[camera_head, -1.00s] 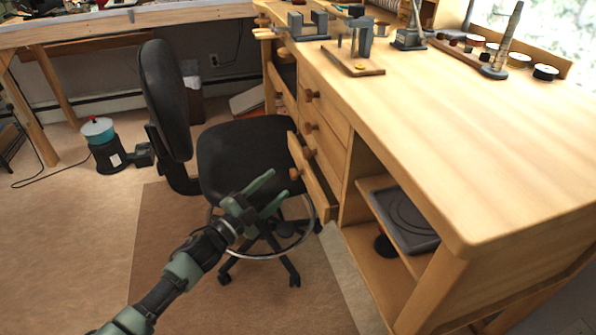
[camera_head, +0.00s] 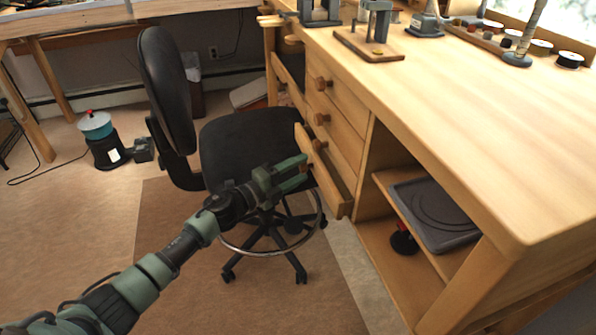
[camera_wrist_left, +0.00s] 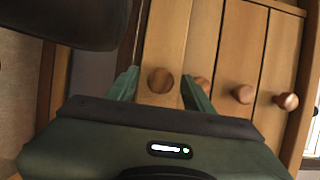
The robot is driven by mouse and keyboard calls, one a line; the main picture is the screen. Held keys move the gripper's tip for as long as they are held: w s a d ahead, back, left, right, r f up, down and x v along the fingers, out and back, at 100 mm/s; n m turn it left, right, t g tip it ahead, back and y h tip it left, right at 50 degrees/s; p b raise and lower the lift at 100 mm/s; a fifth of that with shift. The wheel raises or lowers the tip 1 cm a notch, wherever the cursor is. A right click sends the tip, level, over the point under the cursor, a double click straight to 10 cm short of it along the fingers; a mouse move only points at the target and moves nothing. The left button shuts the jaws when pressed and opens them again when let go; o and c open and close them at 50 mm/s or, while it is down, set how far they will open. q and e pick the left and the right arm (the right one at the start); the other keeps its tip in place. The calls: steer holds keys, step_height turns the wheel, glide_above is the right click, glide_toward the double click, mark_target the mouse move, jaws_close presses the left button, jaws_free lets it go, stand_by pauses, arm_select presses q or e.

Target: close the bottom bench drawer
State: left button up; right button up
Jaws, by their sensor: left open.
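The bottom bench drawer (camera_head: 336,188) sticks out from the wooden bench, below the other drawers, in the head view. Its front also shows in the wrist view (camera_wrist_left: 165,40), with a round brown knob (camera_wrist_left: 160,80). My left gripper (camera_head: 305,170) is at the drawer's front, with its fingers pointing toward it. It is open and empty. In the wrist view the knob appears between the two green fingers (camera_wrist_left: 160,84). I cannot tell whether the fingers touch the drawer. My right gripper is in neither view.
A black swivel chair (camera_head: 250,140) stands close behind and left of my left gripper. The upper drawers (camera_head: 335,98) look shut. An open shelf with a grey tray (camera_head: 437,215) is right of the drawers. The floor to the left is mostly clear.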

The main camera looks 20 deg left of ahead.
arm_select(q)
jaws_close()
stand_by(1.4)
